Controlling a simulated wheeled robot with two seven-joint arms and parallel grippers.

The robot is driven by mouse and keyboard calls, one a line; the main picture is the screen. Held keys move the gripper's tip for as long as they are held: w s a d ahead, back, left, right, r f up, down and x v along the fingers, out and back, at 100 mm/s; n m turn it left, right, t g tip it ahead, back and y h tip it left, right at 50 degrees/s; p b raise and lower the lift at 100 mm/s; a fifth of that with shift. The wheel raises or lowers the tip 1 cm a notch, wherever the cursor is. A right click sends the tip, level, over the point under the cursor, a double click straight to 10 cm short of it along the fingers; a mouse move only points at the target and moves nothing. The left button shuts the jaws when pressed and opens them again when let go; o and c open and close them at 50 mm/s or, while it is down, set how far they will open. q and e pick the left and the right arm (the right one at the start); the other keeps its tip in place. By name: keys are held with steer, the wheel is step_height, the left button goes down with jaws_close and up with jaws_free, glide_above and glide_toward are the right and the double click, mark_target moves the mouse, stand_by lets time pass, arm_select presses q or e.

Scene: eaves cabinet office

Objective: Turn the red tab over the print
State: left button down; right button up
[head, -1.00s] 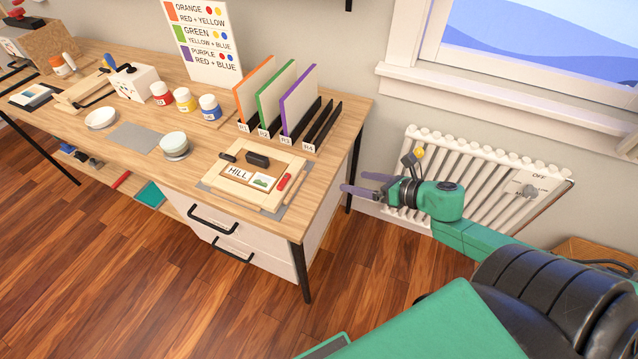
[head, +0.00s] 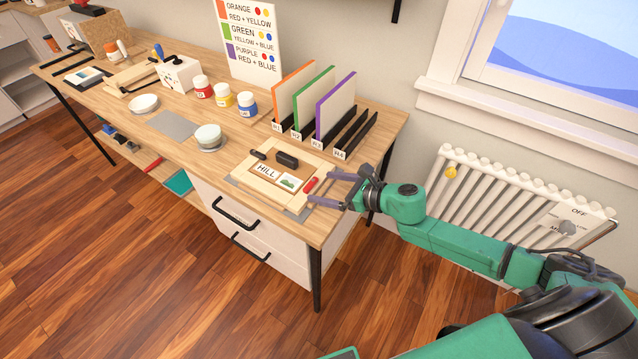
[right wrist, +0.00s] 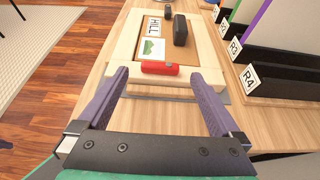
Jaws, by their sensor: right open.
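The red tab (head: 310,186) lies at the right side of a pale wooden frame (head: 262,190) on the desk. In the right wrist view the red tab (right wrist: 159,68) lies just beyond my fingertips, beside the print. The print (head: 288,182), a small white card with a green hill, lies left of the tab, uncovered; it also shows in the right wrist view (right wrist: 152,48). A "HILL" label (head: 267,171) is next to it. My right gripper (head: 322,188) is open, its two purple fingers pointing at the tab with nothing between them. My left gripper is not in view.
A black block (head: 287,160) sits on the frame's far side. A rack with black slots (head: 345,135) holds colored panels behind it. Paint jars (head: 224,95) and a white dish (head: 208,135) stand to the left. The radiator (head: 490,195) is at the right.

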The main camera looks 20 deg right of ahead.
mark_target(311, 185)
steer(key=shift+x, duration=1.2)
steer(key=shift+w+a+f, duration=0.1)
steer(key=shift+w, duration=0.1)
steer(key=c, duration=1.3)
